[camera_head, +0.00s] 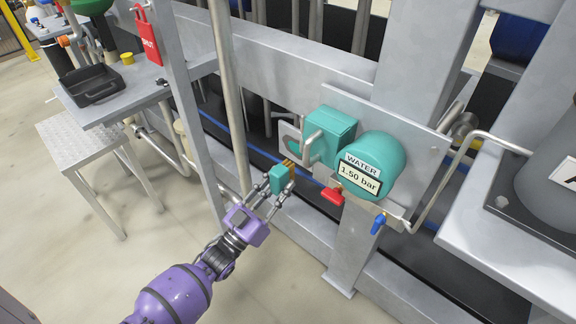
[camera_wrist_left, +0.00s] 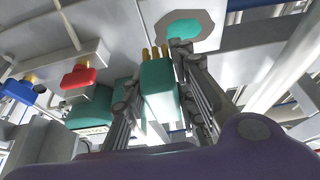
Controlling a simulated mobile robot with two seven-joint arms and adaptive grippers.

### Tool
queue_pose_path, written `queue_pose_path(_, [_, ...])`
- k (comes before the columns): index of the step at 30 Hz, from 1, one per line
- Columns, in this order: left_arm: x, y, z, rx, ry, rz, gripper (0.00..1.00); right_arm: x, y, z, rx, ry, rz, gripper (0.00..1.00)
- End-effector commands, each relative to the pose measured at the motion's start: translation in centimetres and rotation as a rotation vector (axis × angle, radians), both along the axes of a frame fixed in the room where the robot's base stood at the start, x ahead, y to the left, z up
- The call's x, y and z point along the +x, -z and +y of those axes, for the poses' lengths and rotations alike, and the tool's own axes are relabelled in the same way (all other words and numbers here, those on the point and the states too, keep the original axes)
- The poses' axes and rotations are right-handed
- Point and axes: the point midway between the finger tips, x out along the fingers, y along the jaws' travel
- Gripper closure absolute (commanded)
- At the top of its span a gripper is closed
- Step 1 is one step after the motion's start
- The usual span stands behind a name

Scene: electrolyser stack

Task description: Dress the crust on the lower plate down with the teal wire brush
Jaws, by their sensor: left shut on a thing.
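My left gripper (camera_head: 281,180) is shut on the teal wire brush (camera_head: 279,174), a small teal block with short brass-coloured bristles. In the left wrist view the brush (camera_wrist_left: 160,88) sits between both fingers, its bristles pointing up and away from the palm. A grey many-sided plate (camera_wrist_left: 207,22) with a teal patch (camera_wrist_left: 184,29) shows beyond the bristles, up and to the right. I cannot tell whether the patch is the crust, or whether the bristles touch anything. In the head view the brush is below and left of the teal housing. My right gripper is out of view.
A teal box (camera_head: 330,136) and a round teal gauge (camera_head: 369,165) reading "WATER 1.50 bar" stand close right of the brush. A red handle (camera_head: 332,196) and blue tap (camera_head: 378,223) hang below. A vertical pipe (camera_head: 232,100) stands left. Floor is open at lower left.

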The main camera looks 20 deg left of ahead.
Motion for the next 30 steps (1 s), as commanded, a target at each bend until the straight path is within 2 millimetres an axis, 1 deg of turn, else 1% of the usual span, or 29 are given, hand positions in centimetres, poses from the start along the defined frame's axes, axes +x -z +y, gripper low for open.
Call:
queue_pose_path(3, [0.0, 0.0, 0.0, 0.000, 0.000, -0.001, 0.95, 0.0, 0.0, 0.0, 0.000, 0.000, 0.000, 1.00])
queue_pose_path(9, [2.1, 0.1, -0.8, 0.000, 0.001, -0.002, 0.95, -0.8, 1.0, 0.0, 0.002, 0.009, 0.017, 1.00])
queue_pose_path(18, [4.7, 0.1, -1.7, -0.001, 0.001, -0.001, 0.95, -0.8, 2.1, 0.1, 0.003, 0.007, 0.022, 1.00])
queue_pose_path(24, [5.4, 0.1, -2.0, -0.001, 0.001, -0.001, 0.95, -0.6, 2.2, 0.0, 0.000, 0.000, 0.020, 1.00])
queue_pose_path(30, [5.4, 0.0, -2.0, -0.001, 0.001, -0.001, 0.95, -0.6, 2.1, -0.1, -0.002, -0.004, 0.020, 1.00])
